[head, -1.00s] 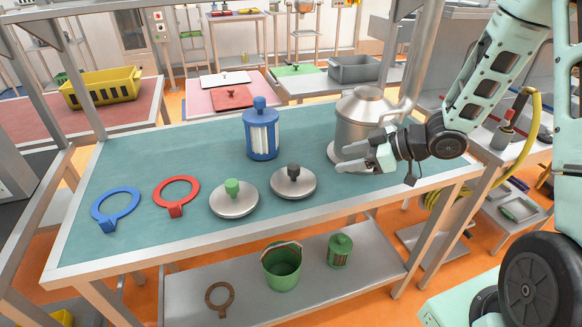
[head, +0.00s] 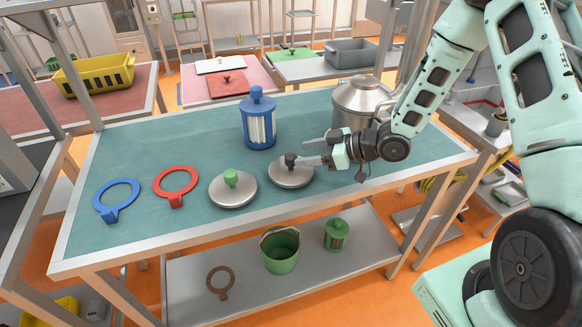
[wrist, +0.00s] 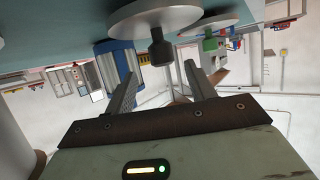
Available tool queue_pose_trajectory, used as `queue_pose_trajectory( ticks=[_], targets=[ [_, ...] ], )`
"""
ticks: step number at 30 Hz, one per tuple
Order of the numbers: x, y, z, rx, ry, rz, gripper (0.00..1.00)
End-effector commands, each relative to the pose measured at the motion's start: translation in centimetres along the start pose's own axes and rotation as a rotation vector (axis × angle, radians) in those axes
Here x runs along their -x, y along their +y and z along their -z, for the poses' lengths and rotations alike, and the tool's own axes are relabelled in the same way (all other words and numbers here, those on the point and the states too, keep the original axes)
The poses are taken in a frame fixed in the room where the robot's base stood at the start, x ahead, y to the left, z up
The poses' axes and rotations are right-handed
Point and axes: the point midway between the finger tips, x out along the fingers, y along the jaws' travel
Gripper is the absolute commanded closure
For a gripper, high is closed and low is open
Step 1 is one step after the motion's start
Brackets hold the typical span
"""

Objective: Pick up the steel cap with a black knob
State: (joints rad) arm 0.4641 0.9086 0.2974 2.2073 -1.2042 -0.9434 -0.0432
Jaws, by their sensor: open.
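The steel cap with a black knob (head: 290,174) lies flat on the teal table, knob up. Its black knob shows in the wrist view (wrist: 161,54), upside down and just beyond the fingertips. My gripper (head: 308,153) is open, its fingers pointing left, close to the right side of the knob in the head view. In the wrist view the open fingers (wrist: 160,75) spread to either side of the knob's line. I cannot tell whether the knob is between the fingertips. Nothing is held.
A steel cap with a green knob (head: 233,190) lies just left. A blue canister (head: 259,122) stands behind, and a steel pot (head: 355,98) stands behind my gripper. Red (head: 157,187) and blue (head: 97,199) rings lie further left. The table front is clear.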

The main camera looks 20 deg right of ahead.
Motion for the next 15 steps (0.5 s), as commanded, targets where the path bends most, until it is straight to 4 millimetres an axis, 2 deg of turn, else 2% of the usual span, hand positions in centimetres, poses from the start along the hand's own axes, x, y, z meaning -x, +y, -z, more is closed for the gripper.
queue_pose_trajectory(
  ticks=[4,12,15],
  targets=[
    [-1.2,-0.2,0.0,-0.003,0.0,0.003,0.45],
    [-4.7,-0.4,-0.3,-0.001,0.0,0.002,0.45],
    [-5.2,-0.4,-0.3,-0.001,0.0,0.001,0.45]
  ],
)
